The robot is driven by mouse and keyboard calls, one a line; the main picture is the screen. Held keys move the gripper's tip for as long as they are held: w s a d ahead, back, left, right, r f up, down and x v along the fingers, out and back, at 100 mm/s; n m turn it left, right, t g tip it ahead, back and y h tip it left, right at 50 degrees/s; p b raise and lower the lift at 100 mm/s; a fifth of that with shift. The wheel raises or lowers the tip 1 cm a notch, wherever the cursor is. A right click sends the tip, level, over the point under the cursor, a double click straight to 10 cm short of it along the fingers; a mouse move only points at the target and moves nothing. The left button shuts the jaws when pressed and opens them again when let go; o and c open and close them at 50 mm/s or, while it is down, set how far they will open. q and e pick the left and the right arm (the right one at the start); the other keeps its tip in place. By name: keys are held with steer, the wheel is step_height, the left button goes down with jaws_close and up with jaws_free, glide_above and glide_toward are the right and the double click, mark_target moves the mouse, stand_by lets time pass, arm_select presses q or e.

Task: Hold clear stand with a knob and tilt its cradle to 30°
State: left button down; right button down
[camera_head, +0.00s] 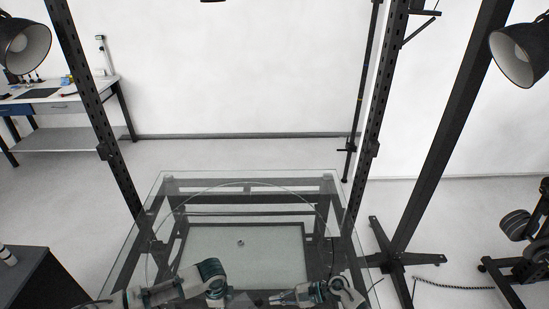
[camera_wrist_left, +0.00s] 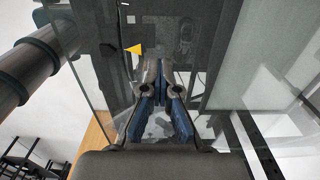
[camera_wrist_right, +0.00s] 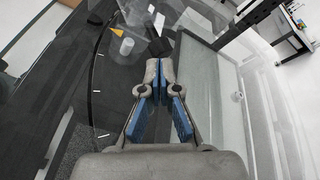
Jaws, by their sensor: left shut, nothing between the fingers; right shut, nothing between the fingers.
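The clear stand cannot be made out for certain in any view, and neither its knob nor its cradle angle can be read. In the right wrist view, small pale and clear-looking parts (camera_wrist_right: 158,18) stand beyond a black block (camera_wrist_right: 160,47). My right gripper (camera_wrist_right: 161,66) is shut and empty, its tips pointing towards that block; whether they touch cannot be told. It also shows at the bottom of the head view (camera_head: 276,300). My left gripper (camera_wrist_left: 157,73) is shut and empty over the glass in the left wrist view. In the head view its fingertips are not clear.
A glass-topped table (camera_head: 170,182) with a circular turntable outline fills the lower middle. A yellow triangle marker (camera_wrist_right: 118,60) and a pale cylinder (camera_wrist_right: 127,46) are left of the right fingers. Dark upright posts (camera_head: 371,130) flank the table. A dark cabinet (camera_head: 40,280) stands at lower left.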

arm_select(q)
steer(key=c, duration=1.4)
jaws_free()
steer(key=shift+r, duration=0.1)
